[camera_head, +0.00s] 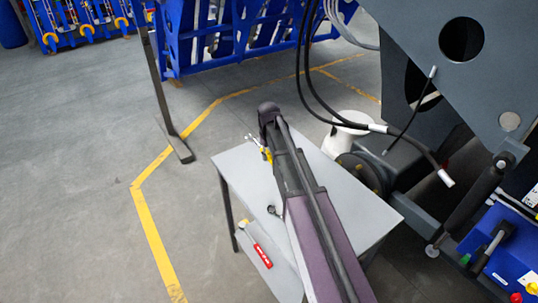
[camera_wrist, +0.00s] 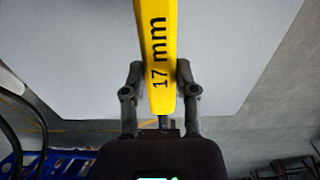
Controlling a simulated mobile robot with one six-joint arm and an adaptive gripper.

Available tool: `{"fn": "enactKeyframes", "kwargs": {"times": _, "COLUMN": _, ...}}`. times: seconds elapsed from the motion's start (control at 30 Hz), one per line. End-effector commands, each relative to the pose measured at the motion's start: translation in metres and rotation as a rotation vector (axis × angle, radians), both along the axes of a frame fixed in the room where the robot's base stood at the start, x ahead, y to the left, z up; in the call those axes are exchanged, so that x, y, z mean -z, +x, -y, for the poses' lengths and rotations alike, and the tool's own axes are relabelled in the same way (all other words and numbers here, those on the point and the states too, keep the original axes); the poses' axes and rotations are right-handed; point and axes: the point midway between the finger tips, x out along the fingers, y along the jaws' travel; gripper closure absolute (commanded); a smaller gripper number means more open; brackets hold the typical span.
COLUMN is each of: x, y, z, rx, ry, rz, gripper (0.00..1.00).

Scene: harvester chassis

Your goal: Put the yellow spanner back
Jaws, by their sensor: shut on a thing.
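The yellow spanner, marked "17 mm", runs up the middle of the wrist view (camera_wrist: 157,40) with its near end between the two fingers. My gripper (camera_wrist: 160,78) is shut on it. In the camera_head view a small yellow part of the spanner (camera_head: 267,154) shows at the left of my dark arm, with a silvery end beside it. My arm hides the gripper there. The spanner is over or near the far left edge of a light grey table (camera_head: 235,165); I cannot tell whether it touches the top.
A small dark ring-shaped end (camera_head: 272,210) shows on the table beside my arm. A red tool (camera_head: 262,256) lies below, on the table's left side. Black hoses (camera_head: 310,80) hang behind the table, and the grey chassis (camera_head: 460,70) stands at right.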

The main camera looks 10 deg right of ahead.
Motion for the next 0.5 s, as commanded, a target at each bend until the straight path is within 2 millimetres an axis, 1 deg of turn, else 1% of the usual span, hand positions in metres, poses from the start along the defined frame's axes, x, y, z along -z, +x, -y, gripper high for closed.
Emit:
{"fn": "enactKeyframes", "kwargs": {"times": 0.03, "x": 0.008, "y": 0.000, "z": 0.000, "rx": 0.000, "ry": 0.000, "rz": 0.000, "gripper": 1.00}}
{"fn": "enactKeyframes", "kwargs": {"times": 0.5, "x": 0.039, "y": 0.000, "z": -0.001, "rx": -0.001, "ry": 0.000, "rz": 0.000, "gripper": 1.00}}
